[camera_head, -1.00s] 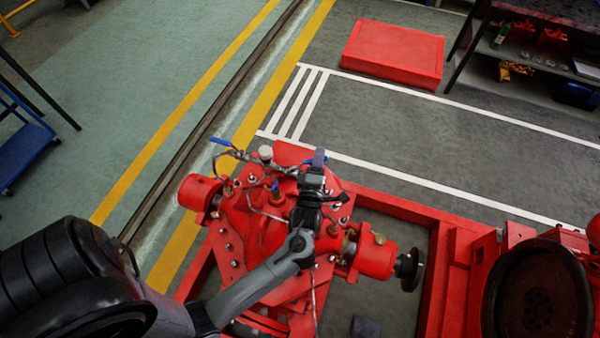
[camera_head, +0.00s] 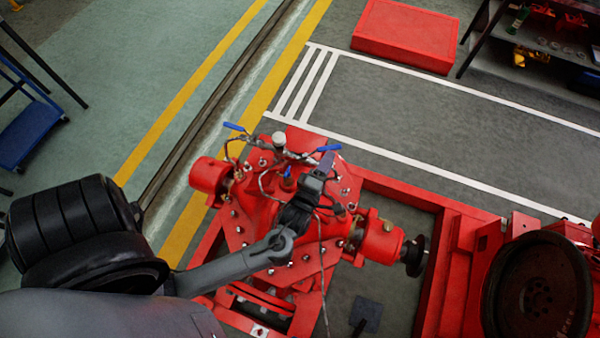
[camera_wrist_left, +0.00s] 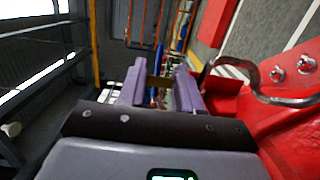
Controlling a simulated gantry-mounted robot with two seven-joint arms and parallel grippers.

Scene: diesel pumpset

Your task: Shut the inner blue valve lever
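The red pump (camera_head: 262,215) carries thin metal pipework with blue valve levers. One blue lever (camera_head: 235,127) sticks out at the left end of the pipework, and another blue lever (camera_head: 328,147) sits at its right end. I cannot tell from the views which is the inner one. My left gripper (camera_head: 326,163) is over the pump, its purple fingertips just below the right lever in the picture; contact cannot be told. In the left wrist view the two purple fingers (camera_wrist_left: 160,88) stand apart with no lever clearly held between them. My right gripper is out of view.
A curved metal pipe (camera_wrist_left: 238,72) passes close beside the fingers in the left wrist view. A round gauge-like cap (camera_head: 279,139) stands between the levers. A black flywheel (camera_head: 537,295) is at lower right. Open floor lies beyond the pump.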

